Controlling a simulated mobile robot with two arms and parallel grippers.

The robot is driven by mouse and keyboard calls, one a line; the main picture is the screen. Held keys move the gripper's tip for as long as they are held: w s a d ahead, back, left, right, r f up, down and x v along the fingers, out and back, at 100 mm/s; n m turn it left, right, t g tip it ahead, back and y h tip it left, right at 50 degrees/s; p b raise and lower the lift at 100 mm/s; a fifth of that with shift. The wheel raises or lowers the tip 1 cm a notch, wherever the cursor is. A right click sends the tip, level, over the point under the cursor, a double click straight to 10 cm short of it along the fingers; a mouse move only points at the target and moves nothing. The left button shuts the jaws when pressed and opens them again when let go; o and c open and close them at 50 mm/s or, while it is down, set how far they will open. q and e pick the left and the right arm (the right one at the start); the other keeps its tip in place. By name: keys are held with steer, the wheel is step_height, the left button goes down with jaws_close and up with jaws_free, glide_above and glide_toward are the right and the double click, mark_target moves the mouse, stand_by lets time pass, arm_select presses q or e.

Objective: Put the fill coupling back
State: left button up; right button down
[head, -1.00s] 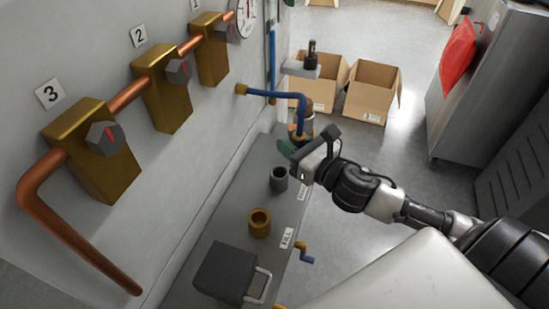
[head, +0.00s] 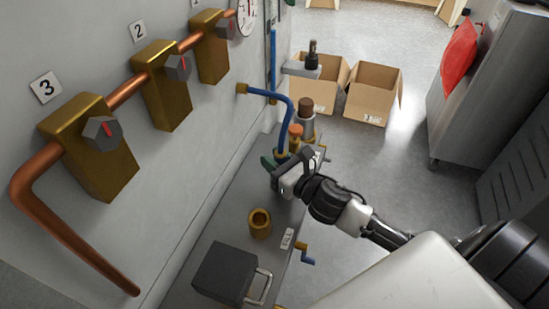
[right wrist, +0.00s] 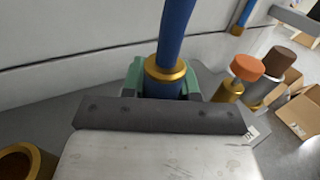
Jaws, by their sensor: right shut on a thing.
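The fill coupling is the brass-collared end (right wrist: 164,70) of a blue hose (head: 268,93) that runs from a brass fitting (head: 242,88) on the wall. My right gripper (head: 275,165) is shut on it, with green fingertips on both sides of the collar in the right wrist view (right wrist: 163,88). The hose rises upright from the collar. The gripper is over the bench (head: 217,212), where it covers the dark grey socket. I cannot tell whether the coupling's lower end is inside that socket. An open brass socket (head: 260,224) stands nearer on the bench. My left gripper is not in view.
An orange-capped brass post (right wrist: 245,72) and a brown-capped post (right wrist: 278,62) stand close beyond the gripper. A dark box with a handle (head: 225,272) is at the near end. The wall has brass valve blocks (head: 98,150) and a copper pipe. Cardboard boxes (head: 368,95) are on the floor.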

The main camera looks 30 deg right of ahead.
steer(key=c, duration=0.9)
jaws_free()
steer(key=shift+o, duration=0.2)
steer(key=shift+r, duration=0.15)
steer(key=shift+s, duration=0.3)
steer(key=b+v, duration=0.1)
steer(key=v, duration=1)
steer(key=shift+s+b, duration=0.25)
steer(key=shift+b, duration=0.1)
steer(key=shift+d, duration=0.15)
